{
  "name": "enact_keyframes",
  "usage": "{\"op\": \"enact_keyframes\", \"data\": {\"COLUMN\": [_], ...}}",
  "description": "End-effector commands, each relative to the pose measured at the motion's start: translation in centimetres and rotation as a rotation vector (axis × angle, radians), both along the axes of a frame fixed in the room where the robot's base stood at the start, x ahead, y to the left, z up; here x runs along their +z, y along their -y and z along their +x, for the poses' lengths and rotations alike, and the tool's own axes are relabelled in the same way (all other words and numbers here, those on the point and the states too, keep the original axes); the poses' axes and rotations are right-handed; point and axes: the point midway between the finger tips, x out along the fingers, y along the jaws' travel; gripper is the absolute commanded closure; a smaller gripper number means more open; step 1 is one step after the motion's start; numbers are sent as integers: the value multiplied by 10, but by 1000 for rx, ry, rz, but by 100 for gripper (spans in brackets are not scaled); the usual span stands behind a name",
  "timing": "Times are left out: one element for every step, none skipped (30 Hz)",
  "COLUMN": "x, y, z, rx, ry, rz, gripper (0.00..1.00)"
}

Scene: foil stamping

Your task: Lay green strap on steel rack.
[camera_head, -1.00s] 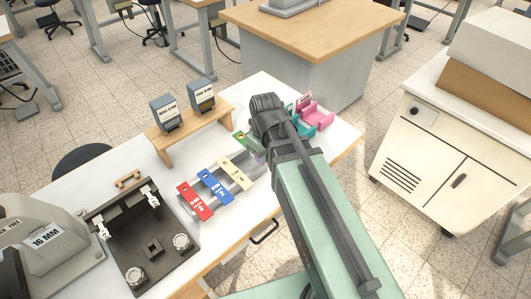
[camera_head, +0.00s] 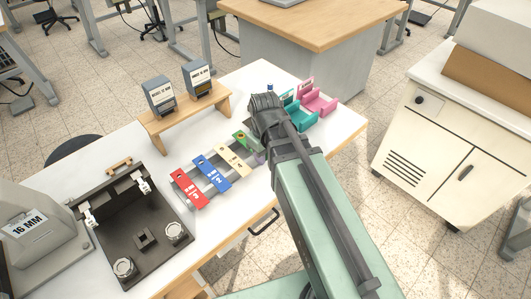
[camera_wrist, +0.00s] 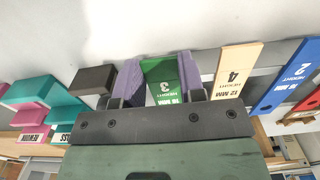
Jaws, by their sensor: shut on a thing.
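The green strap (camera_wrist: 158,72), marked 3, is between the two purple finger pads of my gripper (camera_wrist: 165,85) in the wrist view. My gripper is shut on it. In the head view only the far end of the green strap (camera_head: 240,137) shows left of my wrist; my arm hides the rest. The steel rack (camera_head: 221,171) is the grey rails under a red strap (camera_head: 188,188), a blue strap (camera_head: 213,173) and a cream strap (camera_head: 234,159). The green strap is in their row, just right of the cream one. I cannot tell whether it touches the rack.
A teal holder (camera_head: 300,115) and a pink holder (camera_head: 318,102) stand right of my gripper. A wooden stand (camera_head: 186,118) with two grey blocks is behind the rack. A black open fixture (camera_head: 130,230) lies at the left. White tabletop (camera_head: 255,80) is free behind.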

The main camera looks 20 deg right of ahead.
Motion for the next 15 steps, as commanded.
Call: {"op": "enact_keyframes", "data": {"x": [0, 0, 0, 0, 0, 0, 0, 0, 0, 0, 0, 0, 0, 0, 2], "y": [0, 0, 0, 0, 0, 0, 0, 0, 0, 0, 0, 0, 0, 0, 0], "z": [0, 0, 0, 0, 0, 0, 0, 0, 0, 0, 0, 0, 0, 0, 0], "rx": [0, 0, 0, 0, 0, 0, 0, 0, 0, 0, 0, 0, 0, 0, 0], "ry": [0, 0, 0, 0, 0, 0, 0, 0, 0, 0, 0, 0, 0, 0, 0], "rz": [0, 0, 0, 0, 0, 0, 0, 0, 0, 0, 0, 0, 0, 0, 0], "gripper": [62, 57, 51, 46, 42, 36, 34, 34, 34, 34, 34, 34, 34, 34, 34]}}
